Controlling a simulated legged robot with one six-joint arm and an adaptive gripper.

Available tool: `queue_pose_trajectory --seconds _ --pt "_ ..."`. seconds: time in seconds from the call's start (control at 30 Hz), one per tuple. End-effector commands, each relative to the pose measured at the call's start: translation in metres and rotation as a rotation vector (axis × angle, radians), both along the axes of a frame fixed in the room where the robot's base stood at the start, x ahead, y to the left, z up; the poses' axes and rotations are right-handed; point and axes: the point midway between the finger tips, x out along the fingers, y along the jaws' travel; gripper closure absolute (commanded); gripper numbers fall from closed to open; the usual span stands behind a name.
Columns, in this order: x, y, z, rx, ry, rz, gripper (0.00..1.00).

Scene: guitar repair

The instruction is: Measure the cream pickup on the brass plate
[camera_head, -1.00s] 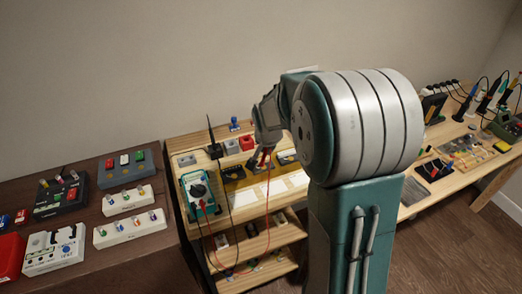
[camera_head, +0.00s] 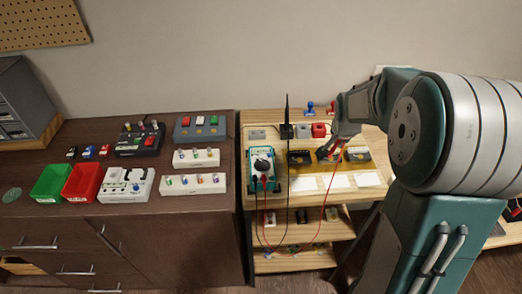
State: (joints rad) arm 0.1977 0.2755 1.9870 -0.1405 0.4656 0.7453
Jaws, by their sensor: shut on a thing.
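My gripper (camera_head: 332,151) is over the back part of the brass plate (camera_head: 325,168) on the light wooden bench. It is shut on what looks like the red test probe, which is mostly hidden; a red lead (camera_head: 318,229) runs from it to the teal multimeter (camera_head: 262,165). Red colour shows at the fingertips.
White cards (camera_head: 339,181) lie in front of the plate. A tall black rod (camera_head: 287,125) stands beside the multimeter. Grey and red blocks (camera_head: 319,130) are behind. The brown cabinet (camera_head: 170,240) at left carries pedals, a green bin (camera_head: 50,183) and a red bin (camera_head: 82,183).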

Motion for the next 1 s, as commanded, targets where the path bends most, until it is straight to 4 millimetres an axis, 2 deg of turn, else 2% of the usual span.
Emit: queue_pose_trajectory --seconds 0.17,0.8,1.0 --pt "0.000 0.000 0.004 0.000 0.001 0.000 1.00" --pt "0.000 0.000 0.054 -0.001 -0.002 0.000 1.00" --pt "0.000 0.000 0.060 0.000 0.000 0.000 1.00"
